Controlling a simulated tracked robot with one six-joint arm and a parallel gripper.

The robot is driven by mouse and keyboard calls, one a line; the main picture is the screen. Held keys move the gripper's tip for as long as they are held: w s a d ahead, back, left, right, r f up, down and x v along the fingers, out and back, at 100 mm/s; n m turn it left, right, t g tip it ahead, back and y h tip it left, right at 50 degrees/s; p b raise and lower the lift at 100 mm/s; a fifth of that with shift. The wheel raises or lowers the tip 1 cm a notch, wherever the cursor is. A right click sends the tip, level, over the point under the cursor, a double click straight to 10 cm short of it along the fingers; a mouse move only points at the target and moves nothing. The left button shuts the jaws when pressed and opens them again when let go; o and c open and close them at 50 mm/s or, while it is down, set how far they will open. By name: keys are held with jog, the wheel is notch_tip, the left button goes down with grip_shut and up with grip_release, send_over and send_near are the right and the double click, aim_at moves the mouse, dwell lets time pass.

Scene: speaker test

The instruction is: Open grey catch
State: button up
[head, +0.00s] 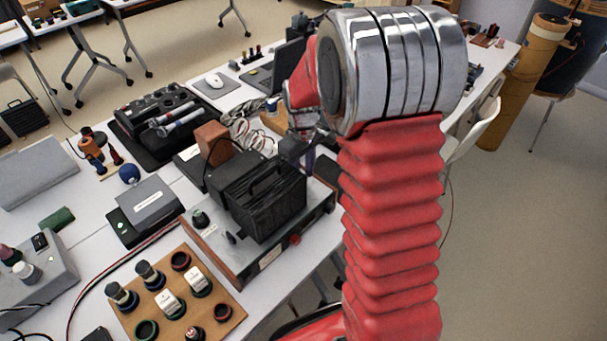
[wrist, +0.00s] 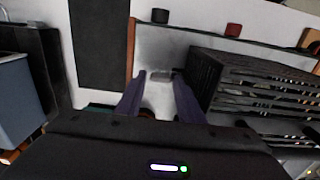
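A small grey piece that looks like the catch (wrist: 163,74) sits on the pale metal top of the wood-sided unit (wrist: 190,42) in the wrist view. My gripper (wrist: 160,88) is open, its two dark purple fingers spread with a gap between them. The grey piece shows just beyond the fingertips, roughly in line with the gap; I cannot tell whether they touch. In the head view my gripper (head: 309,160) is low over the back of the unit (head: 205,240), behind the black finned block (head: 265,200). The catch cannot be made out there.
The black finned block (wrist: 255,90) stands close to the right finger. A brown block (head: 212,142) and coiled pale cables (head: 245,130) lie behind the unit. A wooden board with terminals (head: 180,300) is in front. A black panel (wrist: 98,40) lies left of the fingers.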

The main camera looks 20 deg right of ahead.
jog(key=shift+f, duration=0.45)
jog(key=c, duration=0.8)
